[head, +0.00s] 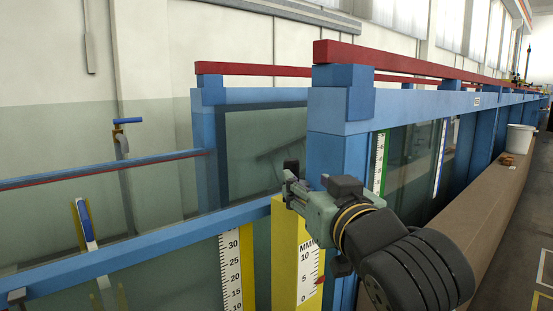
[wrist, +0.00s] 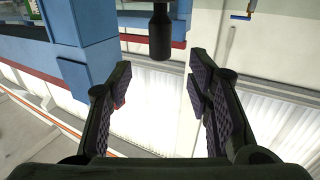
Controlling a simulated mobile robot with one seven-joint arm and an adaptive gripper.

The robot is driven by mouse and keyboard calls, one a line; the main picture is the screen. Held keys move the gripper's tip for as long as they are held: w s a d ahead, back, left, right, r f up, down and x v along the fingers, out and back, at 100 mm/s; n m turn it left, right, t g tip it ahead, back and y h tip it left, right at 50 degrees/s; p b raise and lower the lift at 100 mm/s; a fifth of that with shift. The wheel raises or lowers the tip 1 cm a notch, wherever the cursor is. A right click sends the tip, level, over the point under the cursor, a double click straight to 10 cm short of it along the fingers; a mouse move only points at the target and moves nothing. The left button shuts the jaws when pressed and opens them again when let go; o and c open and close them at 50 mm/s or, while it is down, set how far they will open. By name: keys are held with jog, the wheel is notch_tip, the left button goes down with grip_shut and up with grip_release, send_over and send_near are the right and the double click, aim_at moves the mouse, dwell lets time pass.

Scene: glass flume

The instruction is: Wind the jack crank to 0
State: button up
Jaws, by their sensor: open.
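The yellow jack post (head: 284,245) stands at the front of the flume, with a white MM scale (head: 308,264) on its face. A small red pointer (head: 320,281) sits at the scale's right edge, near the 5 mark. My gripper (head: 288,187) is just above the post's top in the head view, its jaws open. In the wrist view the open fingers (wrist: 160,66) have nothing between their pads. A black upright grip (wrist: 160,35), seemingly the crank handle, shows just beyond the fingertips, roughly centred. The rest of the crank is hidden in the head view.
A blue frame post (head: 340,160) with a red-topped rail (head: 405,65) stands close behind my gripper. Glass walls and blue rails (head: 150,245) run left. A white bucket (head: 519,138) stands on the right ledge.

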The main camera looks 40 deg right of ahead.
aim_at(294, 171)
jog(key=p+x, duration=0.2)
jog(key=x, duration=0.8)
jog(key=shift+c, duration=0.3)
grip_shut()
dwell(0.4)
